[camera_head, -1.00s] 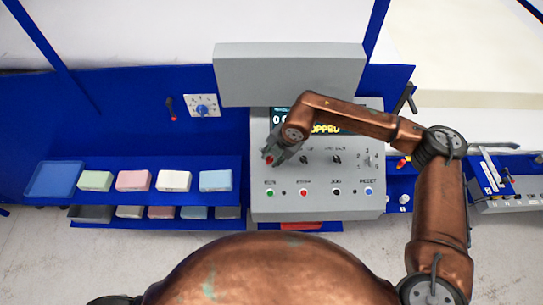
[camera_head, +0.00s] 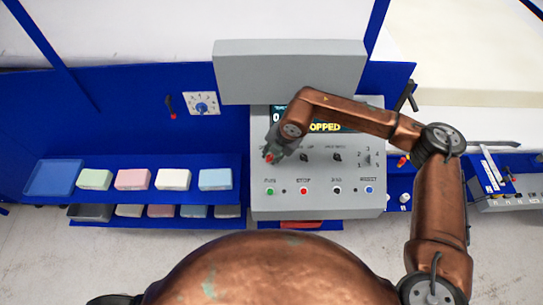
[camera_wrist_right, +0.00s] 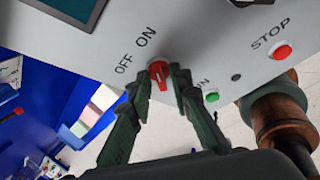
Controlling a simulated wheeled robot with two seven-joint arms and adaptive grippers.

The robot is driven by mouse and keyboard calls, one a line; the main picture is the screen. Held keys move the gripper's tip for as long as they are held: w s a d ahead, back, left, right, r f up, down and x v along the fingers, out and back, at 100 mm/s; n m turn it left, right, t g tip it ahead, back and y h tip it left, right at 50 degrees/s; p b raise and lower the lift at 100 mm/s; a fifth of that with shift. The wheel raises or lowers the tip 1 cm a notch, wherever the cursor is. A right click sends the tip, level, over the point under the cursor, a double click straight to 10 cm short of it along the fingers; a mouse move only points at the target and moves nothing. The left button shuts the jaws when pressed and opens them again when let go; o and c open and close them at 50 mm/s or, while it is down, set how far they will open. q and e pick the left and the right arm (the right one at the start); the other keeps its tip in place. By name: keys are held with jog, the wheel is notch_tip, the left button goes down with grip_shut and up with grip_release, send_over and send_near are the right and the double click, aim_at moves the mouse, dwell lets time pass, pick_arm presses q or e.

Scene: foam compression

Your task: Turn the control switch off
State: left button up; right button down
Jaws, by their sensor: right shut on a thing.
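The control switch is a red knob (camera_wrist_right: 159,72) under the labels OFF and ON on the grey control panel (camera_head: 310,180). In the head view the red switch (camera_head: 269,158) shows at the panel's left side, by the fingertips. My right gripper (camera_head: 272,154) reaches it from above. In the right wrist view my right gripper (camera_wrist_right: 162,78) has one finger on each side of the knob, shut on it. I cannot tell surely which label the knob points to. The display is partly hidden by my arm; "OPPED" can be read. My left gripper is out of view.
Green RUN (camera_head: 270,191) and red STOP (camera_head: 303,191) buttons sit below the switch, with more buttons and knobs to the right. A blue shelf (camera_head: 150,199) with coloured foam blocks stands left. A grey box (camera_head: 290,75) stands behind the panel.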

jog(key=n+b, duration=0.1)
jog(key=n+h+b, duration=0.1)
jog(key=b, duration=0.1)
jog(key=n+b, duration=0.2)
jog(key=shift+a+f+g+h, duration=0.1)
jog(key=shift+a+g+h, duration=0.2)
jog(key=shift+h, duration=0.1)
jog(key=n+h+b, duration=0.1)
jog(key=n+b, duration=0.1)
jog(key=shift+n, duration=0.3)
jog(key=n+h+b, duration=0.1)
jog(key=n+b, duration=0.1)
jog(key=n, duration=0.1)
jog(key=shift+a+h+b, duration=0.2)
jog(key=shift+h+b, duration=0.15)
jog(key=shift+h, duration=0.05)
jog(key=n+b, duration=0.1)
jog(key=n, duration=0.1)
jog(key=n+h+b, duration=0.1)
jog(key=shift+a+n+t+h, duration=0.1)
jog(key=shift+n+t+h, duration=0.2)
jog(key=shift+n+t, duration=0.1)
jog(key=c, duration=2.1)
grip_release()
jog(key=shift+r, duration=0.2)
